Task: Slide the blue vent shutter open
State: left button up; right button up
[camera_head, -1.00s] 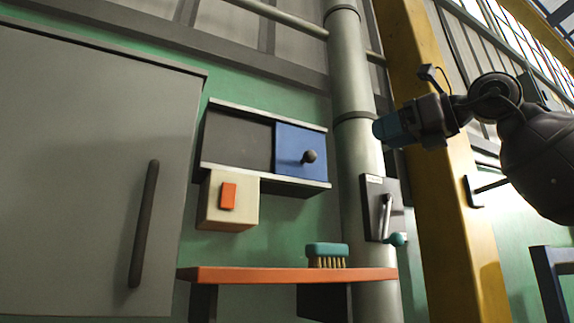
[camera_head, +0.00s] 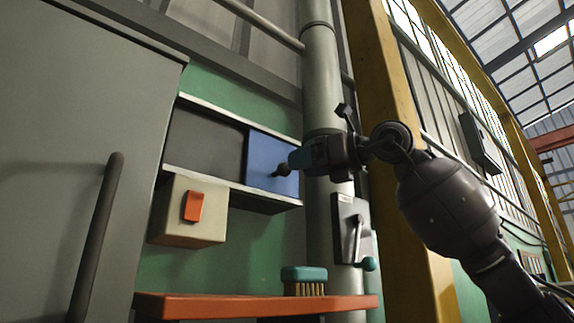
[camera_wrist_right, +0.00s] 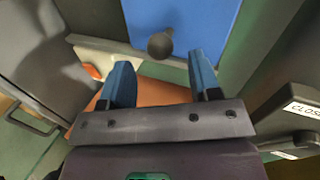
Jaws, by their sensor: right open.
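The blue vent shutter (camera_head: 268,160) sits at the right end of its railed frame, with a dark grey panel (camera_head: 204,142) to its left. Its dark round knob (camera_head: 281,170) is on the shutter face. My right gripper (camera_head: 298,160) is at the shutter's right side, with its tips close to the knob. In the right wrist view the two blue fingers (camera_wrist_right: 160,80) are spread and empty. There the knob (camera_wrist_right: 160,45) lies just beyond the tips, between their lines, against the blue shutter (camera_wrist_right: 190,20). Contact cannot be judged. My left gripper is not in view.
Below the frame are a beige box with an orange switch (camera_head: 193,206) and an orange shelf (camera_head: 230,306) bearing a teal brush (camera_head: 304,280). A lever plate (camera_head: 351,228) is on the grey pipe (camera_head: 318,80). A grey cabinet (camera_head: 60,150) stands at left.

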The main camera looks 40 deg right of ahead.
aim_at(287, 174)
jog(key=shift+p+x, duration=0.35)
jog(key=shift+x, duration=1.85)
grip_shut()
jog(key=shift+a, duration=0.1)
